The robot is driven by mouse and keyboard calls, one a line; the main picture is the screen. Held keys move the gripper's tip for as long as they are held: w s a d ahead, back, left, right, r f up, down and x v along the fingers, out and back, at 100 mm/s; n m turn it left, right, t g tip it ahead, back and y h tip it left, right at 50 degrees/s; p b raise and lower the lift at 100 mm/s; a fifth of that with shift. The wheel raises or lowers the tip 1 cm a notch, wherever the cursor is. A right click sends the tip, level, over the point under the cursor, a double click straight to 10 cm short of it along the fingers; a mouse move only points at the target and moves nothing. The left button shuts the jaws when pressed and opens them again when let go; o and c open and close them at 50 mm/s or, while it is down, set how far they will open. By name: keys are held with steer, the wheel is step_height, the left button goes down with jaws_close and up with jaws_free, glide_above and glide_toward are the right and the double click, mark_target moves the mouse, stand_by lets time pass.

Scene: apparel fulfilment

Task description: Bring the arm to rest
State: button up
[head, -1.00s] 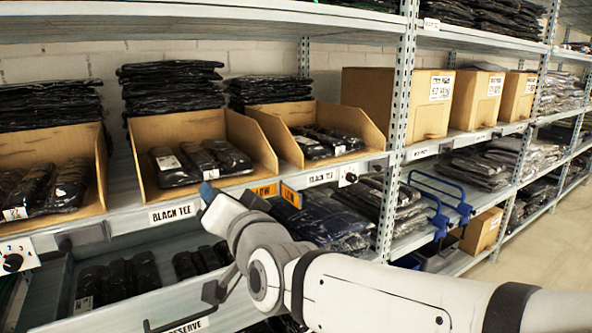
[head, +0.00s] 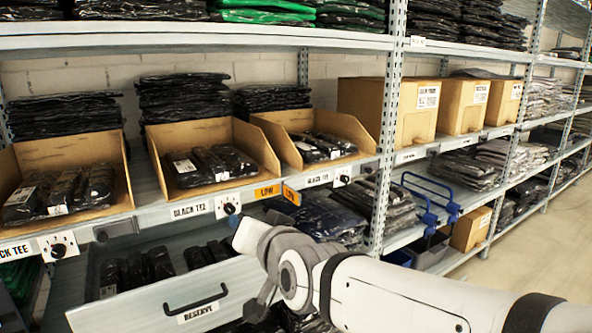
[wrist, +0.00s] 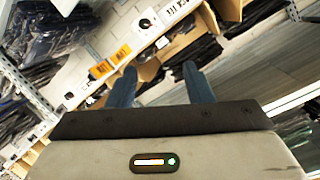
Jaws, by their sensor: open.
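My gripper shows in the wrist view (wrist: 160,88) with its two blue fingers apart and nothing between them. In the head view my white arm reaches in from the lower right, and its wrist end is in front of the shelving near the reserve drawer. The fingertips cannot be made out there. The reserve drawer (head: 245,292) stands pulled out below the shelf, with black packets (head: 137,270) inside. My arm covers its right end.
Cardboard bins (head: 265,147) of black packets stand on the shelf above the drawer. Orange LOW tags (head: 267,192) are on the shelf edge. Closed boxes (head: 408,112) and a blue-handled thing (head: 428,217) are to the right. The aisle floor (head: 550,250) at far right is clear.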

steer(key=s+d+g+h+p, duration=0.3)
steer(key=d+g+h+p, duration=0.1)
steer(key=d+p, duration=0.6)
steer(key=shift+s+d+n+g+h+p, duration=0.3)
steer(key=shift+d+n+g, duration=0.1)
steer(key=shift+d, duration=0.8)
steer(key=s+d+g+h+p, duration=0.1)
steer(key=s+d+g+p, duration=0.1)
steer(key=s+d, duration=0.1)
steer(key=s+d+g+h+p, duration=0.1)
steer(key=s+d+p, duration=0.1)
steer(key=s+d, duration=0.1)
steer(key=s+d+g+p, duration=0.2)
steer(key=s+d+p, duration=0.1)
steer(key=s, duration=0.1)
steer(key=shift+d+r+g+h, duration=0.1)
steer(key=shift+d+g+h, duration=0.2)
steer(key=shift+d+h, duration=0.1)
steer(key=shift+c, duration=0.4)
steer(key=shift+s+d, duration=0.15)
steer(key=shift+s, duration=0.05)
steer(key=shift+c, duration=0.7)
